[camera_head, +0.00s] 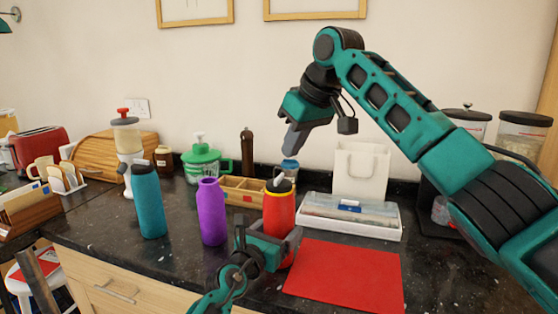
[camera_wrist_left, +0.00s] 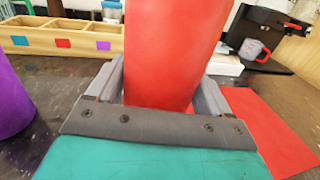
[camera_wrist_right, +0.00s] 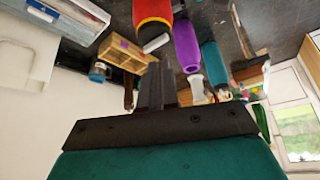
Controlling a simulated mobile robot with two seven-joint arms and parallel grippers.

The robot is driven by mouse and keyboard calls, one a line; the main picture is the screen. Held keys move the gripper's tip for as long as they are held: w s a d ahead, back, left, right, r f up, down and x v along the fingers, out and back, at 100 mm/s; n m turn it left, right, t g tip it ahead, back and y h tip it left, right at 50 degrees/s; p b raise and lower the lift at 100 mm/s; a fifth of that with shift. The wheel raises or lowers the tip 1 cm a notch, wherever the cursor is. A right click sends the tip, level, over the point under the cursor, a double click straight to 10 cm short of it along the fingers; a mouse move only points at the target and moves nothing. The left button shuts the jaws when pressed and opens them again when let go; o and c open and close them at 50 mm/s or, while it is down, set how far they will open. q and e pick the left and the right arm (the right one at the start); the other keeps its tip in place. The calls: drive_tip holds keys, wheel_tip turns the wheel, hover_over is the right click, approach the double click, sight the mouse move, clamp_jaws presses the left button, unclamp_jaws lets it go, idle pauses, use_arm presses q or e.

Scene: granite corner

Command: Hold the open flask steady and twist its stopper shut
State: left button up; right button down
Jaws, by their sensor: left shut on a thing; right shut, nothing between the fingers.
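The red flask (camera_head: 280,212) has a yellow band and a dark top with a pale grey stopper (camera_head: 277,183) on it. It stands upright on the counter. Its red body fills the middle of the left wrist view (camera_wrist_left: 160,55). My left gripper (camera_head: 270,236) is shut around its lower body, one finger on each side. My right gripper (camera_head: 290,143) is shut and empty, pointing down above and slightly right of the flask. In the right wrist view its fingers (camera_wrist_right: 157,88) are together, apart from the stopper (camera_wrist_right: 155,43). How tightly the stopper sits is unclear.
A purple bottle (camera_head: 211,212) and a teal bottle (camera_head: 148,203) stand left of the flask. A wooden divided box (camera_head: 243,190) is behind it. A white tray (camera_head: 350,226) and a red mat (camera_head: 347,275) lie to the right. The air around my right gripper is clear.

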sight(290, 184)
drive_tip(key=shift+s+a+f, duration=0.1)
drive_tip(key=shift+s+f, duration=0.05)
drive_tip(key=shift+f, duration=1)
drive_tip(key=shift+s+a+f, duration=0.1)
drive_tip(key=shift+f, duration=1.05)
drive_tip(key=shift+s+a+f, duration=0.1)
drive_tip(key=shift+s+f, duration=0.05)
drive_tip(key=shift+f, duration=1)
drive_tip(key=shift+w+a, duration=0.2)
drive_tip(key=shift+w, duration=0.4)
drive_tip(key=shift+w+d, duration=0.1)
drive_tip(key=shift+d, duration=0.1)
drive_tip(key=shift+w+d, duration=0.25)
drive_tip(key=shift+d, duration=0.15)
drive_tip(key=shift+w+d, duration=0.3)
drive_tip(key=shift+w, duration=0.15)
drive_tip(key=shift+s+d, duration=0.1)
drive_tip(key=shift+d, duration=0.05)
